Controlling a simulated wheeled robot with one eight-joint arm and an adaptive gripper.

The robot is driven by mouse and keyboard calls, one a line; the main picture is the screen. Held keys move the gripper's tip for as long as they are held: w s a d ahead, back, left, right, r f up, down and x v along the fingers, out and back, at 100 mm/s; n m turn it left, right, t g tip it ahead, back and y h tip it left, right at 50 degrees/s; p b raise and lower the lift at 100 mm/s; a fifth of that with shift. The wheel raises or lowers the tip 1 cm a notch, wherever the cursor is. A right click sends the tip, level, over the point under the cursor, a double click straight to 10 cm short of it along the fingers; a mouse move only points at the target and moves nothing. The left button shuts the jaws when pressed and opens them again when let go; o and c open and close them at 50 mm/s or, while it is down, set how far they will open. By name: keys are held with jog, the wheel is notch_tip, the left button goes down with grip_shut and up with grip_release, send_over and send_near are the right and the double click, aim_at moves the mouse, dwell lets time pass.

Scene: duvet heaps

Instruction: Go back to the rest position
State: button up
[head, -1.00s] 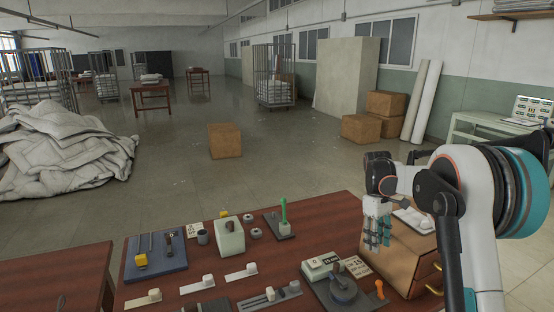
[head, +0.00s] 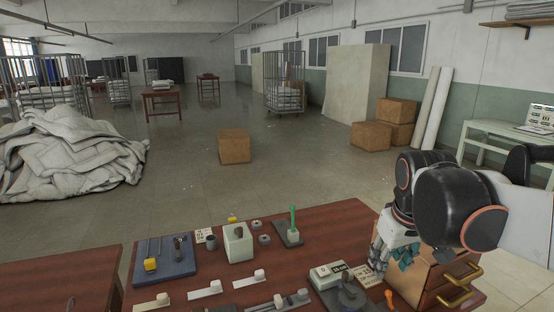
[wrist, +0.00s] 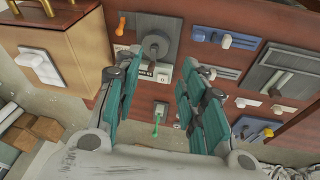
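My gripper (head: 392,254) is at the right end of the dark red table (head: 345,217), in front of the wooden drawer box (head: 424,270). In the wrist view, my gripper's teal fingers (wrist: 160,92) stand well apart, with nothing held between them. The table with its small devices lies below and beyond the fingers. The drawer box also shows at the upper left of the wrist view (wrist: 62,62). Part of the box is hidden behind my arm in the head view.
The table holds a blue tray (head: 165,268), a pale green block (head: 238,243), a green-handled device (head: 292,228) and several white-knobbed sliders. A cardboard box (head: 234,147) and a duvet heap (head: 70,155) lie on the floor behind. Open floor stretches between them.

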jog(key=s+a+f+m+t, duration=0.1)
jog(key=s+a+f, duration=0.1)
jog(key=s, duration=0.4)
jog(key=s+a+f+m+t, duration=0.1)
jog(key=s+a+f+t, duration=0.1)
jog(key=s, duration=0.5)
jog(key=shift+s+f+t+y, duration=0.2)
jog(key=shift+f+t+y, duration=0.1)
jog(key=shift+f, duration=0.05)
